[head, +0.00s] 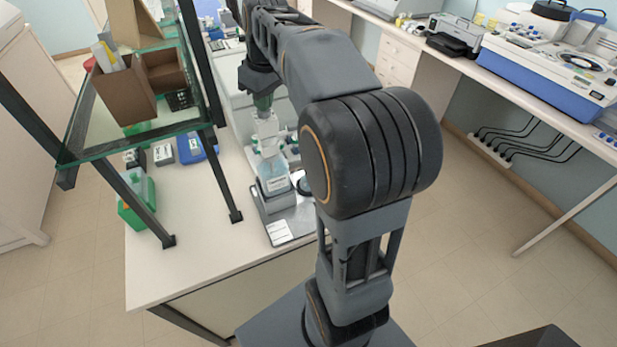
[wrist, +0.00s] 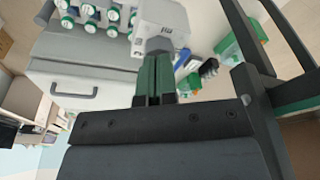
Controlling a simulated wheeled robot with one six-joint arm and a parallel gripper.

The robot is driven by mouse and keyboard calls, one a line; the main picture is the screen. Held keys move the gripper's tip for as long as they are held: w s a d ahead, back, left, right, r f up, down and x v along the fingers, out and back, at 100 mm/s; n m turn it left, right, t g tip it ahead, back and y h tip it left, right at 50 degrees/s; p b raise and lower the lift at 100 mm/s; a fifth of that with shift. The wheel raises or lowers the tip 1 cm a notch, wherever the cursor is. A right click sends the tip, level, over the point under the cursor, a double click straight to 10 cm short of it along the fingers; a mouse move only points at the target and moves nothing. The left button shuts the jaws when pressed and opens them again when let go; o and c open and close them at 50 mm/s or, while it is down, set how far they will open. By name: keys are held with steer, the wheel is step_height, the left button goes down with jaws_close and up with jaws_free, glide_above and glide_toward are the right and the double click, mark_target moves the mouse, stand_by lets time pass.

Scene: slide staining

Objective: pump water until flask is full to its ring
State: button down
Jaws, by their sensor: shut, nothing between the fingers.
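My gripper (head: 263,103) points down with its green fingers together, directly above a white dispenser head (head: 267,126). In the wrist view the fingers (wrist: 156,75) are shut and empty, with their tips at or very near the white head (wrist: 162,22); I cannot tell whether they touch. Below the head, a clear vessel with pale blue liquid and a label (head: 274,184) stands on a grey device. I cannot make out a separate flask, its ring or its water level; my arm hides part of this area.
A dark-framed glass shelf (head: 110,132) with brown boxes (head: 127,92) stands close to the left. A green container (head: 137,205) and a blue rack (head: 198,147) are below it. Several green-capped vials (wrist: 90,12) are near the head. The front left benchtop (head: 180,265) is clear.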

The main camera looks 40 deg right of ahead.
steer(key=shift+r+p, duration=2.65)
steer(key=shift+r, duration=0.4)
steer(key=shift+r, duration=2.5)
steer(key=s+a+f+m+t+b, duration=0.1)
steer(key=s+a+f, duration=0.3)
steer(key=s+f, duration=0.4)
steer(key=s+a+f+m+t+b, duration=0.1)
steer(key=s+a+f+m+b, duration=0.2)
steer(key=s+a+f, duration=0.2)
steer(key=s+f, duration=0.3)
steer(key=f, duration=0.3)
steer(key=shift+f+t+h+b, duration=0.25)
steer(key=shift+t+h+b, duration=0.05)
steer(key=shift+t+h, duration=0.1)
steer(key=c, duration=1.9)
jaws_free()
steer(key=shift+a, duration=0.1)
